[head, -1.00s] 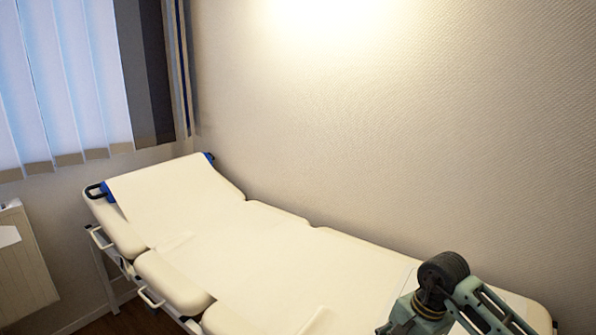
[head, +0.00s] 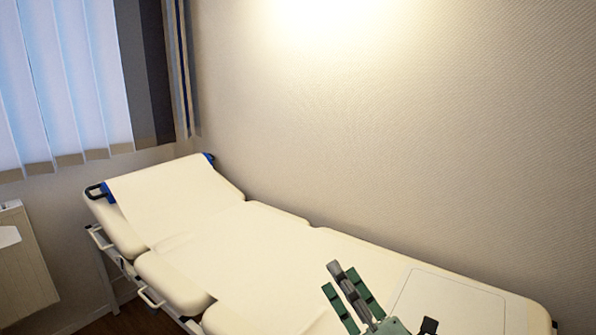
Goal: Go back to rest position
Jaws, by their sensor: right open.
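My right gripper (head: 350,292) shows at the bottom edge of the head view, right of centre. Its green and grey fingers point up and to the left over the near part of the treatment couch. It is open, and I see nothing held in it. Its wrist and arm are mostly cut off by the bottom edge. My left gripper is out of view.
The cream treatment couch (head: 255,270) runs from back left to front right along the textured wall (head: 400,140). A flat pale panel (head: 447,303) lies on its right end. A radiator (head: 22,262) and window blinds (head: 60,80) are on the left.

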